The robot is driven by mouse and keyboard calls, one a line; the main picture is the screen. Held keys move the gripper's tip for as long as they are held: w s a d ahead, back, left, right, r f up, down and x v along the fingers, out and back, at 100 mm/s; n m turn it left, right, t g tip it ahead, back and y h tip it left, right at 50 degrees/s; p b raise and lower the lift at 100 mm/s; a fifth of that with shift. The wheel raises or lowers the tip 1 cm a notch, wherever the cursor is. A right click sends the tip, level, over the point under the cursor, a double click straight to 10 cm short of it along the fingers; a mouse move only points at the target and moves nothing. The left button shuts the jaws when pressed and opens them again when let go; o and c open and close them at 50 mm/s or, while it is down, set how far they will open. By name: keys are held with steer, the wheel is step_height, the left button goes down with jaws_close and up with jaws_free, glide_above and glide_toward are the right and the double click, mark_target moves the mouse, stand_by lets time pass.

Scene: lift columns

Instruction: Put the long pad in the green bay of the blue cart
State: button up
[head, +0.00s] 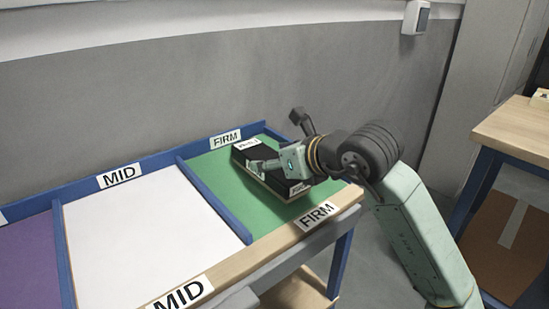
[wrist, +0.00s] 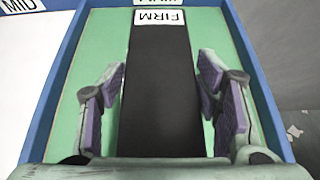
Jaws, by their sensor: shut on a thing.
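The long pad (head: 262,154) is a black bar with a pale tan base and white labels on its ends. It lies lengthwise within the green bay (head: 213,178) of the blue cart (head: 184,157); I cannot tell whether it touches the bay floor. My gripper (head: 268,166) reaches in from the right and is shut on the pad's sides. In the wrist view, the pad (wrist: 163,105) runs up the middle between my purple-faced fingers (wrist: 162,85), with a FIRM label near its far end. Green floor shows on both sides of it.
A white bay marked MID (head: 140,240) lies left of the green bay, behind a blue divider (head: 213,200). A purple bay (head: 30,262) is further left. A grey wall stands behind the cart. A wooden-topped table (head: 515,135) stands at the right.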

steer(key=shift+f, duration=0.3)
steer(key=shift+f+b, duration=0.2)
steer(key=shift+b, duration=0.1)
steer(key=o, duration=1.5)
steer(key=shift+o, duration=0.2)
steer(key=shift+r, duration=0.1)
steer(key=shift+r+p, duration=0.25)
steer(key=shift+p, duration=0.25)
steer(key=b+v, duration=0.2)
steer(key=v, duration=1)
steer(key=shift+f, duration=0.15)
steer(key=shift+s, duration=0.1)
